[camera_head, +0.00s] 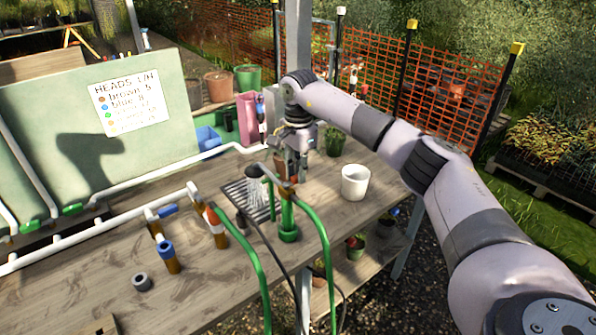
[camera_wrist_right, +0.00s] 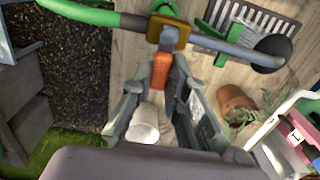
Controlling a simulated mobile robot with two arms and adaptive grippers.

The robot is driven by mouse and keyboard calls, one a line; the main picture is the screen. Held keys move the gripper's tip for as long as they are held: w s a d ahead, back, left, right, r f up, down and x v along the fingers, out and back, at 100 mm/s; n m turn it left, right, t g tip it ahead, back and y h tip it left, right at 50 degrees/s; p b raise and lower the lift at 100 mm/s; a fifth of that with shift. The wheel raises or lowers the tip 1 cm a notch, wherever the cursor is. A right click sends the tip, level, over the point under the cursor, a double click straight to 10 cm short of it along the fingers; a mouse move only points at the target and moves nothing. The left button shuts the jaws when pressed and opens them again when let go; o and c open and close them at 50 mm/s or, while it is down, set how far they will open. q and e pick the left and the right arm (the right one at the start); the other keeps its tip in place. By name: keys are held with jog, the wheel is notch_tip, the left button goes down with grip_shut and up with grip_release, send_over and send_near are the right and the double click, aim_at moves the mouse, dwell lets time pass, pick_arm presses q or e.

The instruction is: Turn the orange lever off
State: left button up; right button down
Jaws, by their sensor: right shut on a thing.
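The orange lever (camera_wrist_right: 161,70) sits on a brass-coloured valve (camera_wrist_right: 168,33) in the right wrist view, between my right gripper's fingers. My right gripper (camera_wrist_right: 160,82) is shut on it. In the head view the right gripper (camera_head: 297,162) is over the valve at the top of a green standpipe (camera_head: 288,222), and the lever is mostly hidden there. A dark shower head (camera_head: 255,171) is joined to the valve by a short pipe, and a pale spray of water (camera_head: 258,192) falls from it onto a black grate (camera_head: 238,190). My left gripper is not in view.
A white cup (camera_head: 355,182) stands right of the valve near the bench edge. A green pot (camera_head: 334,142) stands behind it. Green hoses (camera_head: 328,262) arch in front. White pipes with brown and blue fittings (camera_head: 168,256) are at the left. The front left bench is mostly clear.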

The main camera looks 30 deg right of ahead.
jog(key=shift+m, duration=0.3)
jog(key=shift+s+a+m, duration=0.55)
jog(key=shift+s+m, duration=0.1)
jog(key=shift+m, duration=2.25)
jog(key=shift+s+a+m, duration=0.6)
jog(key=shift+m, duration=2.3)
jog(key=shift+s+a+m, duration=0.55)
jog(key=shift+s+m, duration=0.1)
jog(key=shift+m, duration=2.25)
jog(key=c, duration=1.6)
grip_release()
jog(key=shift+o, duration=0.2)
jog(key=shift+r, duration=0.15)
notch_tip(320, 180, up, 12)
